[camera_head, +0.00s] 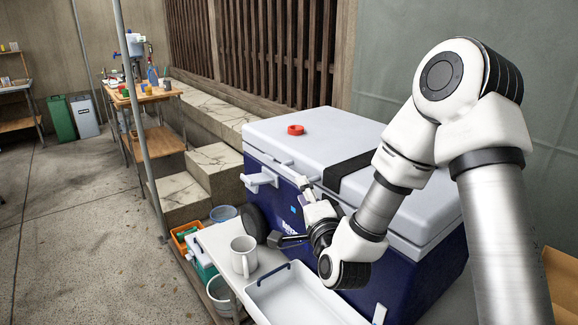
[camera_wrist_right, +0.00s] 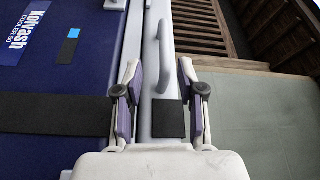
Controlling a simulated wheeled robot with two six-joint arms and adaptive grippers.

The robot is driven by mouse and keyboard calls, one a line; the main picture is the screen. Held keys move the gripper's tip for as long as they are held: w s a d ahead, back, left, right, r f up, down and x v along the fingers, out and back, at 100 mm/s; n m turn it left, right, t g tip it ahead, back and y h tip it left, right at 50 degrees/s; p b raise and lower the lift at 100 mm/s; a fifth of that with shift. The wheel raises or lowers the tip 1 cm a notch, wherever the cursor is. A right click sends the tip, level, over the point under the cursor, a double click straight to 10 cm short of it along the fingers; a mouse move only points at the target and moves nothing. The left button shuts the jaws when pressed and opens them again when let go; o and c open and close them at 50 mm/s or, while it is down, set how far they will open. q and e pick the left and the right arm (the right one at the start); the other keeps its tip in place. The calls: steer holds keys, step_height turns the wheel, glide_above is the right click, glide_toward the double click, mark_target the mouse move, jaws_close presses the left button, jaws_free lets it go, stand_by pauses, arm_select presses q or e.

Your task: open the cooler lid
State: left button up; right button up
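The large cooler has a blue body (camera_head: 272,190) and a pale grey lid (camera_head: 330,138), which lies shut. A black strap (camera_head: 345,170) crosses the lid and also runs down the blue front in the right wrist view (camera_wrist_right: 50,116). A pale handle bar (camera_wrist_right: 165,35) shows by the lid's edge in the right wrist view. My right gripper (camera_head: 293,214) is in front of the cooler, near the front lid edge. In the right wrist view its fingers (camera_wrist_right: 160,92) are spread apart, with the lid seam and rim between them; I cannot tell if they touch. My left gripper is not in view.
In front of the cooler, a white mug (camera_head: 243,257) and a white tray (camera_head: 300,300) stand close below my right gripper. Stone steps (camera_head: 210,165) lie left of the cooler. Open floor (camera_head: 90,225) spreads at the left.

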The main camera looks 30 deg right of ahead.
mark_target(296, 174)
steer(key=w, duration=0.1)
steer(key=w+d+r+p, duration=0.1)
steer(key=w, duration=0.1)
steer(key=shift+r, duration=0.15)
steer(key=x, duration=0.4)
steer(key=shift+f+p, duration=0.3)
steer(key=shift+f, duration=0.1)
steer(key=shift+s+r, duration=0.15)
steer(key=shift+s, duration=0.05)
steer(key=shift+c, duration=0.6)
jaws_close()
